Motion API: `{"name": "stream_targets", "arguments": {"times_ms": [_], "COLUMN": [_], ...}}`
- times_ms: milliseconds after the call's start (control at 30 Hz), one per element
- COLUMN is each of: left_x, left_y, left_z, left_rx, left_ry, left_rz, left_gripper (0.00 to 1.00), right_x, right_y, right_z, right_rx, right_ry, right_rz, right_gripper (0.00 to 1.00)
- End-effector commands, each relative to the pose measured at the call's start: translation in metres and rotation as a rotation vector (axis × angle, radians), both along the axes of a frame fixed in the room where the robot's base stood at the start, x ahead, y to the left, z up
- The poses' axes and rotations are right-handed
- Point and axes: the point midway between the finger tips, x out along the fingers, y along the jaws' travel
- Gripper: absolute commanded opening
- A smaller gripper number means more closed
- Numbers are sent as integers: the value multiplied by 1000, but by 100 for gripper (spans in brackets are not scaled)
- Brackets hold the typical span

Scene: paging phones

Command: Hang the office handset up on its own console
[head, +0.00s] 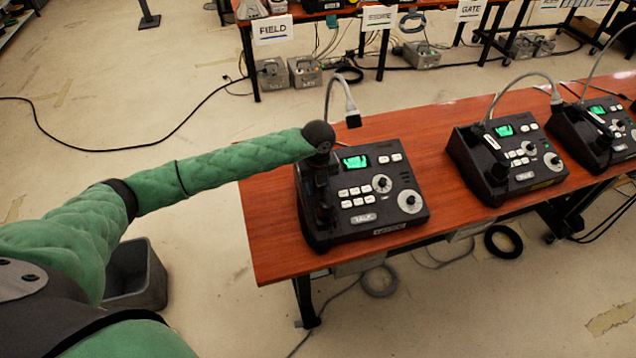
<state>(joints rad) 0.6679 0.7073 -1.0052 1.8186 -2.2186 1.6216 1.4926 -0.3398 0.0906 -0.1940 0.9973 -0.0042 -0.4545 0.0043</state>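The nearest console (385,214) is a black desk unit with a lit green screen, white buttons and two round dials. It stands on the left part of the wooden table. My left gripper (322,208) points down over the console's left side, where the handset cradle appears to be. Dark shapes overlap there, so I cannot tell the fingers from a handset, or whether they are open or shut. No handset is clearly visible apart from it. The console's name label is too small to read. My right gripper is out of view.
Two similar consoles stand farther right on the table (270,237), the middle one (529,170) and the far right one (622,142), both with dark handsets on their left sides. Grey cables rise behind the consoles. A grey bin (150,290) stands on the floor at left.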

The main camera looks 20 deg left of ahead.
Motion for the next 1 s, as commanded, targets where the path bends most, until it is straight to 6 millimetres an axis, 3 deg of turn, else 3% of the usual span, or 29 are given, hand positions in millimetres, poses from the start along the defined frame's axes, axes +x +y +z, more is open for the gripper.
{"name": "stream_targets", "arguments": {"times_ms": [433, 467, 567, 1000], "left_x": [0, 0, 0, 0], "left_y": [0, 0, 0, 0], "left_z": [-3, -3, -3, 1], "left_rx": [0, 0, 0, 0], "left_ry": [0, 0, 0, 0], "left_rz": [0, 0, 0, 0], "left_gripper": [3, 36, 54, 54], "right_x": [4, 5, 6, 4], "right_y": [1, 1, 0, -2], "right_z": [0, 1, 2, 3], "right_rx": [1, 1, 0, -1], "right_ry": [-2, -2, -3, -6], "right_rz": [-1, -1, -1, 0], "right_gripper": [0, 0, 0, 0]}}
